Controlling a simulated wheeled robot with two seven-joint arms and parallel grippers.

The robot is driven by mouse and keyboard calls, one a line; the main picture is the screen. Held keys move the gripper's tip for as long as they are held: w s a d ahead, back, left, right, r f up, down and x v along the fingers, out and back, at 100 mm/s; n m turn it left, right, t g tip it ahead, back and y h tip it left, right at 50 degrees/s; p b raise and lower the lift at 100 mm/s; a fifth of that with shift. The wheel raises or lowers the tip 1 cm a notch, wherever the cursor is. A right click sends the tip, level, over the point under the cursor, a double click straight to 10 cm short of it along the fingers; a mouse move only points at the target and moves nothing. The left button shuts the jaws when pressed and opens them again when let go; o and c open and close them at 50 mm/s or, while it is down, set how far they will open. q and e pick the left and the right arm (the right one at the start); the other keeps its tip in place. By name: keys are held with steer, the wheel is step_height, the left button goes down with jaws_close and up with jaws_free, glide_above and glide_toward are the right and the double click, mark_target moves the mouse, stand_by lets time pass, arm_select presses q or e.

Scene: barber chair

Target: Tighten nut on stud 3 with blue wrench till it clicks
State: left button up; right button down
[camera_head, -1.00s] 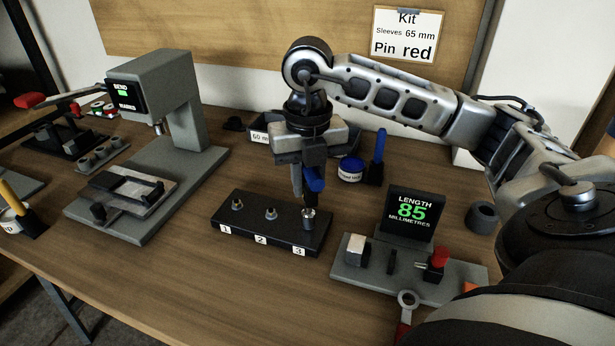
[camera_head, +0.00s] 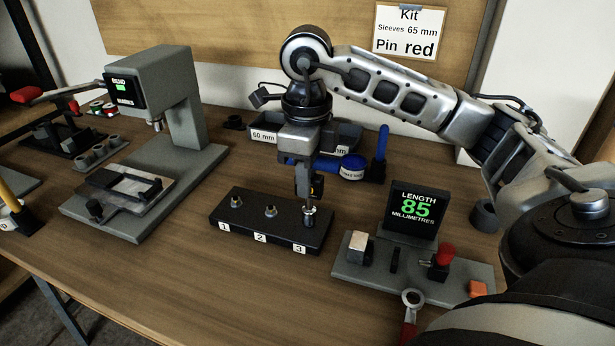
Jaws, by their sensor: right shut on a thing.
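The black block (camera_head: 232,210) carries studs labelled 1, 2 and 3. Studs 1 (camera_head: 236,201) and 2 (camera_head: 270,210) stand clear. Stud 3 (camera_head: 309,218) is at the right end, with a bright metal nut on it. My left gripper is out of view.
The length gauge (camera_head: 412,212) reads 85, right of the block. A red-handled ring tool (camera_head: 411,300) lies in front. A blue tin (camera_head: 352,168), a blue upright tool in a black holder (camera_head: 382,150) and sleeve bins (camera_head: 263,135) stand behind. The grey press (camera_head: 165,85) is left.

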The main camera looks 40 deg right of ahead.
steer(key=n+b, duration=0.1)
steer(key=n, duration=0.4)
steer(key=shift+f, duration=0.1)
steer(key=shift+n, duration=1)
steer(key=n+b, duration=0.1)
steer(key=n, duration=0.2)
steer(key=shift+s, duration=0.1)
steer(key=shift+n, duration=0.8)
steer(key=shift+r+m, duration=0.2)
steer(key=shift+m, duration=0.9)
steer(key=shift+f+m, duration=0.1)
steer(key=shift+m, duration=1.1)
